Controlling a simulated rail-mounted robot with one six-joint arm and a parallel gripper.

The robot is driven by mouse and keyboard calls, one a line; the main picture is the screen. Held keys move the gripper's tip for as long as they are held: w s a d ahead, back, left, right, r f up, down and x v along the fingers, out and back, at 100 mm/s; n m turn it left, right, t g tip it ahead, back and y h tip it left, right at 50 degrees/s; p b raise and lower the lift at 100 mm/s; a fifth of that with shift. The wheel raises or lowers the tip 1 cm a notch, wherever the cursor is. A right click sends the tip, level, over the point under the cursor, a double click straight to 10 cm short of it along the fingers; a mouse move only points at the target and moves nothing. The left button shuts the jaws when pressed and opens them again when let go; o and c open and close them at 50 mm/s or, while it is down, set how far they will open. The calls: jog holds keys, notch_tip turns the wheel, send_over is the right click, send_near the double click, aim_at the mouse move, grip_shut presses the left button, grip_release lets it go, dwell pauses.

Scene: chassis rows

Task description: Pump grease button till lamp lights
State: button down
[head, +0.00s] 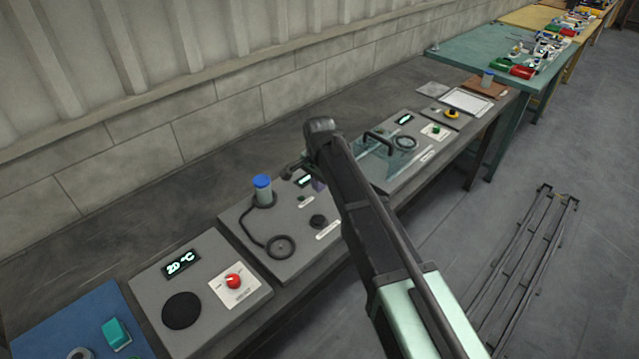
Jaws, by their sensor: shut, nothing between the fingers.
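A grey panel (235,218) on the bench carries a blue-capped clear container (263,188) with a black hose to a black ring (281,247). A round black button (319,221), which looks like the grease button, sits on its right part above a white label. A small dark green spot (301,198), perhaps the lamp, is above it and shows no clear glow. A small lit display (305,181) is partly covered. My gripper (318,185) is mostly hidden by my arm; its visible part is shut, over the panel's back right, apart from the black button.
To the left is a panel with a 20 °C display (181,262), red knob (233,281) and black disc (181,311). To the right, a clear box with a black handle (379,143) stands close to my arm. The wall runs along the bench's back.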

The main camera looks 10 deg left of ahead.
aim_at(320, 220)
dwell(0.4)
notch_tip(320, 220, down, 12)
jog(key=b, duration=1.2)
jog(key=shift+s+f, duration=0.1)
jog(key=shift+f, duration=0.1)
notch_tip(320, 220, down, 2)
jog(key=shift+d+b, duration=0.1)
jog(key=shift+b, duration=1.15)
jog(key=shift+r, duration=0.25)
notch_tip(320, 220, up, 14)
jog(key=p, duration=1.4)
jog(key=shift+p, duration=0.3)
